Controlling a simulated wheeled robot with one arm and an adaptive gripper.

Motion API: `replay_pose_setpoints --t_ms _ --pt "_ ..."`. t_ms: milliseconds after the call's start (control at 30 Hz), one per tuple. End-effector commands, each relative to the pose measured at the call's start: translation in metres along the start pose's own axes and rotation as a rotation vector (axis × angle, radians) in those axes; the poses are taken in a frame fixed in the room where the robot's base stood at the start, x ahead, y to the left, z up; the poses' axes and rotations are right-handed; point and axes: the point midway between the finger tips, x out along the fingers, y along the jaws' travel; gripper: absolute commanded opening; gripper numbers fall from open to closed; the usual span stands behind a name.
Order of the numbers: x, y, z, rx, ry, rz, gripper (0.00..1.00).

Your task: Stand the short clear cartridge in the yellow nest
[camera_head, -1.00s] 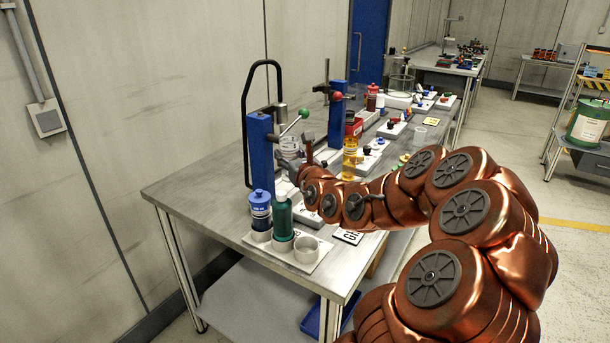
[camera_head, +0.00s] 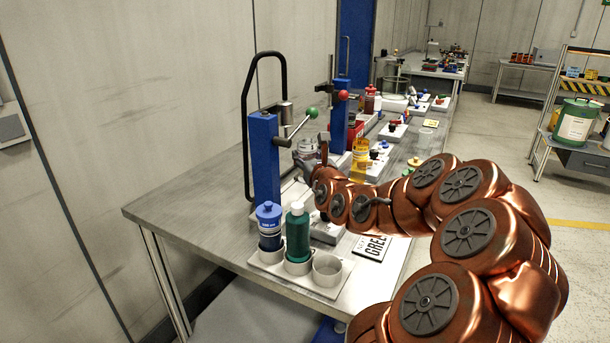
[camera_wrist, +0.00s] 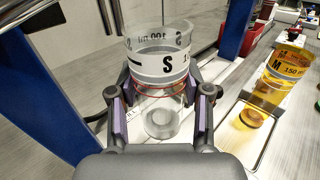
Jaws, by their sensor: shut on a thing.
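The short clear cartridge (camera_wrist: 160,65) has a white band marked "S" and stands upright between my fingers in the wrist view. My gripper (camera_wrist: 160,112) is shut on it, one finger pad on each side. A thin red ring shows around its lower part. In the head view the clear cartridge (camera_head: 307,150) is above the bench beside the front blue post, partly hidden by my gripper (camera_head: 320,168). I cannot make out the yellow nest for sure in either view.
An amber cartridge marked "M" (camera_wrist: 287,72) stands to the right; it also shows in the head view (camera_head: 359,158). Blue posts (camera_head: 264,160) with levers rise close by. A blue-capped bottle (camera_head: 269,228) and green bottle (camera_head: 297,232) stand at the front. The bench's left end is clear.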

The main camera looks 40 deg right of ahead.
Motion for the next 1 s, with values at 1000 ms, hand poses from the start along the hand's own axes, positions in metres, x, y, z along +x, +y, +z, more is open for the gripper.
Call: replay_pose_setpoints --t_ms 1000 --pt "0.121 -0.059 -0.011 -0.002 -0.001 -0.025 0.15"
